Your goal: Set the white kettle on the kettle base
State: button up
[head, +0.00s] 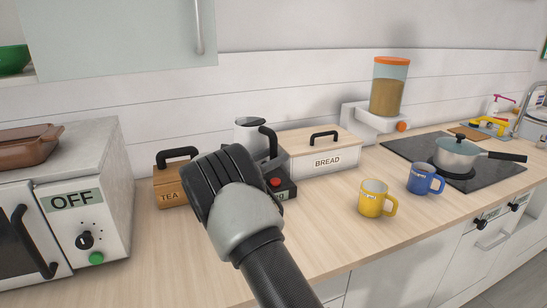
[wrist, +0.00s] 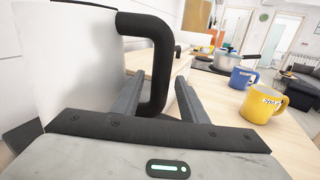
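The white kettle (head: 249,131) stands upright on the counter in the head view, with its black handle (head: 268,137) on the right. My gripper (head: 232,185) is in front of it and hides its lower body. In the wrist view the kettle's white body (wrist: 70,50) fills the left side. Its black handle (wrist: 158,65) lies between my two fingers, which are apart with gaps around the handle. A black unit with a red button (head: 276,183), seemingly the kettle base, shows beside my gripper. Whether the kettle rests on it is hidden.
A TEA box (head: 170,194) stands left of the kettle and a BREAD box (head: 325,161) to its right. A yellow mug (head: 372,199) and a blue mug (head: 422,180) stand further right, before the hob (head: 410,150). An oven (head: 105,190) is at the left. The front counter is clear.

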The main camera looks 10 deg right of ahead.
jog(key=v, duration=1.1)
jog(key=shift+s+a+r+p, duration=0.15)
jog(key=shift+s+a+p, duration=0.1)
jog(key=shift+p, duration=0.15)
jog(key=s+d+r+m+g+y, duration=0.35)
jog(key=s+d+m, duration=0.3)
jog(key=s, duration=0.25)
jog(key=s+d+r+m+g+y, duration=0.2)
jog(key=s+d+m+g, duration=0.25)
jog(key=s+d, duration=0.3)
jog(key=s+a+m+t+y, duration=0.1)
jog(key=s+a+m+y, duration=0.1)
jog(key=s, duration=0.6)
jog(key=s+a+r+m+t+y, duration=0.1)
jog(key=s+a+m+y, duration=0.1)
jog(key=s+m+y, duration=0.2)
jog(key=s+a+m+t+y, duration=0.1)
jog(key=s+a+m+y, duration=0.1)
jog(key=s+m, duration=0.5)
jog(key=s+y, duration=0.1)
jog(key=s, duration=0.4)
jog(key=shift+s+a+r+m, duration=0.25)
jog(key=shift+m, duration=0.05)
notch_tip(320, 180, up, 16)
jog(key=p, duration=1.5)
jog(key=shift+f+p, duration=0.15)
jog(key=shift+p, duration=0.2)
